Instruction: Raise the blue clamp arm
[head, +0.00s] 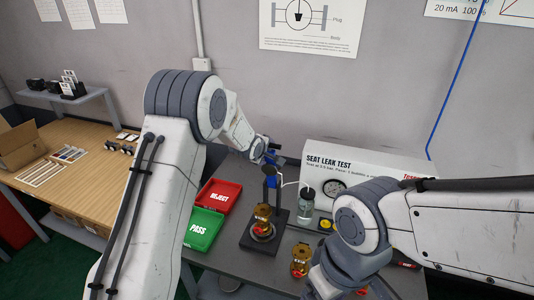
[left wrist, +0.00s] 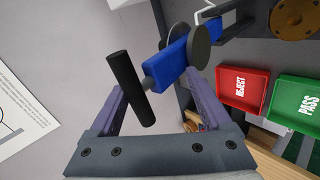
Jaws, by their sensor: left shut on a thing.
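The blue clamp arm (left wrist: 172,62) has a black cylindrical handle (left wrist: 130,88) at its end and round grey discs at its pivot, seen in the left wrist view. My left gripper (left wrist: 155,84) is at the handle end, its purple fingers shut on the black handle. In the head view my left gripper (head: 262,150) is small and partly hidden at the top of the dark clamp stand (head: 278,222). A brass part (head: 263,214) stands on the stand's base. My right arm comes in from the right; its gripper is not clearly visible.
A red REJECT tray (head: 222,194) and a green PASS tray (head: 203,229) lie left of the stand. A clear bottle (head: 306,207) and the white SEAT LEAK TEST panel (head: 360,165) are to its right. Another brass part (head: 300,259) stands in front.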

